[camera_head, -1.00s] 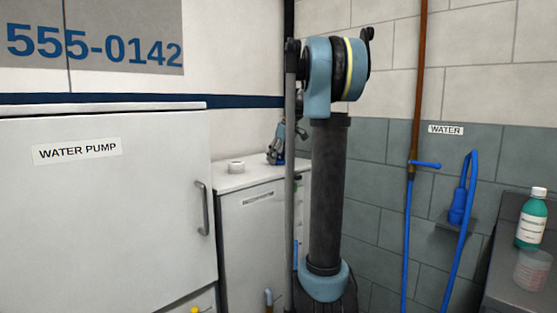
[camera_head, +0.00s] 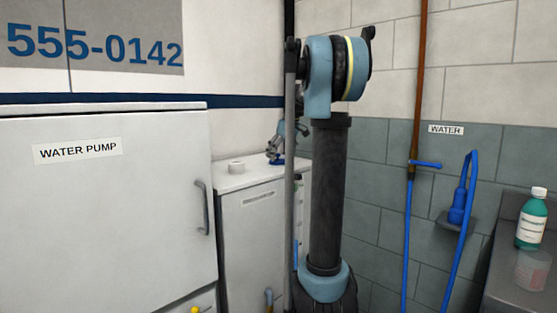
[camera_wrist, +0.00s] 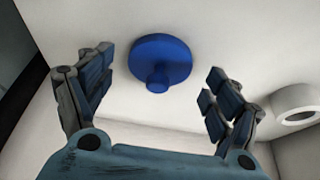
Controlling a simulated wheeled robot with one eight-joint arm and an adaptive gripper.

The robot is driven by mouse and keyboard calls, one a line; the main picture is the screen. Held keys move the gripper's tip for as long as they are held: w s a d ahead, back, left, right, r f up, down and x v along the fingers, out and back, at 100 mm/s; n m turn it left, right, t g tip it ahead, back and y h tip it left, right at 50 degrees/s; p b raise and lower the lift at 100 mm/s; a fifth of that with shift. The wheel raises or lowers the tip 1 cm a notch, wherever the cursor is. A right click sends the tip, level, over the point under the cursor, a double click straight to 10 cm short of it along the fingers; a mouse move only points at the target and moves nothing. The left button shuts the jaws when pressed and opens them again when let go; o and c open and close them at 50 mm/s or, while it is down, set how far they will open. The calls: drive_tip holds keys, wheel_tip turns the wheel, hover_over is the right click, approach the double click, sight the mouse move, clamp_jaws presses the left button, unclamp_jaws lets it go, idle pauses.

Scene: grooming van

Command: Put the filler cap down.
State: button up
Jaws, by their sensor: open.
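The blue filler cap (camera_wrist: 161,58) rests on the white top of a cabinet, with its round knob toward my gripper. My gripper (camera_wrist: 160,92) is open, its fingers spread to either side of the cap and apart from it. In the head view my gripper (camera_head: 275,148) is small and partly hidden behind my own arm, above the white cabinet top (camera_head: 228,180). A bit of blue, the cap (camera_head: 276,162), shows just under the fingers there.
A white ring-shaped filler neck (camera_head: 236,166) stands on the same top; the wrist view shows it at right (camera_wrist: 295,104). A door marked WATER PUMP (camera_head: 100,210) is at left. A blue hose (camera_head: 460,210) hangs on the right wall, near a green bottle (camera_head: 531,218).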

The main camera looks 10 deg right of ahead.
drive_tip(key=v, duration=1)
drive_tip(key=shift+s+r, duration=0.15)
drive_tip(key=shift+r, duration=0.05)
drive_tip(key=s+a+f+m+h, duration=0.1)
drive_tip(key=s+f+m, duration=0.2)
drive_tip(key=s+f, duration=1.6)
drive_tip(key=s+a+f+m+g+h, duration=0.1)
drive_tip(key=s+f+m, duration=0.3)
drive_tip(key=s+f, duration=1.5)
drive_tip(key=shift+s+a+h, duration=0.3)
drive_tip(key=shift+s+a, duration=0.3)
drive_tip(key=shift+s, duration=0.3)
drive_tip(key=shift+f, duration=0.15)
